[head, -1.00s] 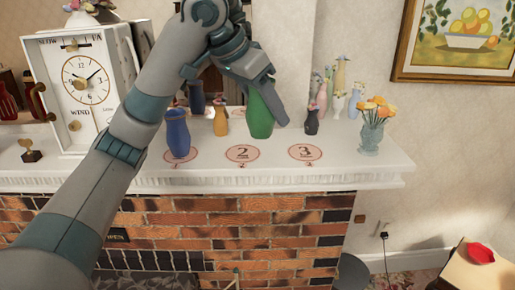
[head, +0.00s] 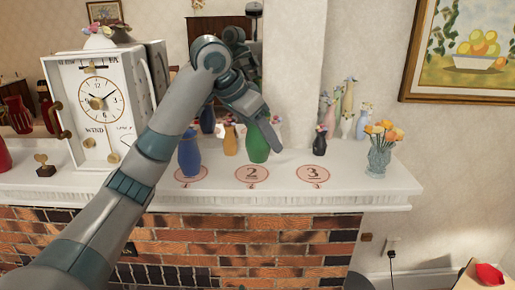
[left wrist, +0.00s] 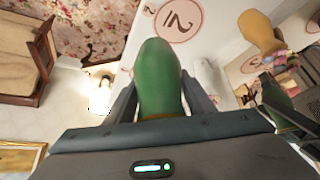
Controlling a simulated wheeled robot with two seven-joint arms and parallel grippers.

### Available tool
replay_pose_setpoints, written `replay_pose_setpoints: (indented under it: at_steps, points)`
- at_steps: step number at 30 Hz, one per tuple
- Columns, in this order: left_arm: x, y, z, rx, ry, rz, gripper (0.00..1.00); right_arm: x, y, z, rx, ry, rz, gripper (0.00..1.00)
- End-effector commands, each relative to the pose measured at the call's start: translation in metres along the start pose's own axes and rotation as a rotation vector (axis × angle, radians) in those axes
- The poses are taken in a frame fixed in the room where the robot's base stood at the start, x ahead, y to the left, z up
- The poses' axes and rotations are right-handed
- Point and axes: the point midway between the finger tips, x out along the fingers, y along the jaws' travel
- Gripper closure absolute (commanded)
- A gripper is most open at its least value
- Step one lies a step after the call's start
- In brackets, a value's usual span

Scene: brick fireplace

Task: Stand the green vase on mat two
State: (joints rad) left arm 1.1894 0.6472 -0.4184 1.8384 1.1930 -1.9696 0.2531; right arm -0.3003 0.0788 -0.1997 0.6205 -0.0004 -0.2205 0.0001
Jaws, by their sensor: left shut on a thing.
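The green vase (head: 258,149) is held upright in my left gripper (head: 259,125), which is shut on its upper part. In the head view its base shows just behind mat two (head: 252,181), a round pink mat marked 2 on the white mantel; I cannot tell whether it touches the mantel. The left wrist view shows the green vase (left wrist: 160,75) between the fingers of my left gripper (left wrist: 163,105), with mat two (left wrist: 190,33) beyond its base, slightly right. My right gripper is not in view.
A blue vase (head: 190,155) stands at the mat left of mat two. Mat three (head: 313,181) is bare. An orange vase (head: 230,141), a dark vase (head: 319,146) and a flower-filled glass vase (head: 378,158) stand behind or right. A white clock (head: 100,125) stands left.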

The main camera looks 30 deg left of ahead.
Motion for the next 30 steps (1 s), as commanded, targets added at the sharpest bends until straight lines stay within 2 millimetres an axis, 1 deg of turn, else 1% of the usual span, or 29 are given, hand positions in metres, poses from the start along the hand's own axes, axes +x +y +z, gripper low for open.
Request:
replay_pose_setpoints:
  at_steps: [1,3,6,9,13,23,26,30]
  points:
    - [0.002,-0.010,-0.001,-0.006,-0.003,0.002,0.79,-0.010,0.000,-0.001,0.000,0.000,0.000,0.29]
    - [0.010,-0.023,0.001,-0.005,-0.003,0.001,0.79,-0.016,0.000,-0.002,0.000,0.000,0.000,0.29]
    - [0.020,-0.036,0.003,-0.003,-0.002,0.002,0.79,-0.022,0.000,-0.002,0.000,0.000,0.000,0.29]
    - [0.026,-0.044,0.004,-0.001,0.001,0.000,0.79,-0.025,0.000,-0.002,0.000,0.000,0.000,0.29]
    - [0.030,-0.048,0.006,0.001,0.001,0.000,0.79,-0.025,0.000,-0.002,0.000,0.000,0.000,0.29]
    - [0.031,-0.048,0.006,0.001,0.001,0.000,0.79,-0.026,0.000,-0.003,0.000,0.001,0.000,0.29]
    - [0.035,-0.047,0.009,0.001,0.001,0.001,0.79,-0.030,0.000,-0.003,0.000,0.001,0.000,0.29]
    - [0.046,-0.048,0.017,0.000,-0.002,0.000,0.79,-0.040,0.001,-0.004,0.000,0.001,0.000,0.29]
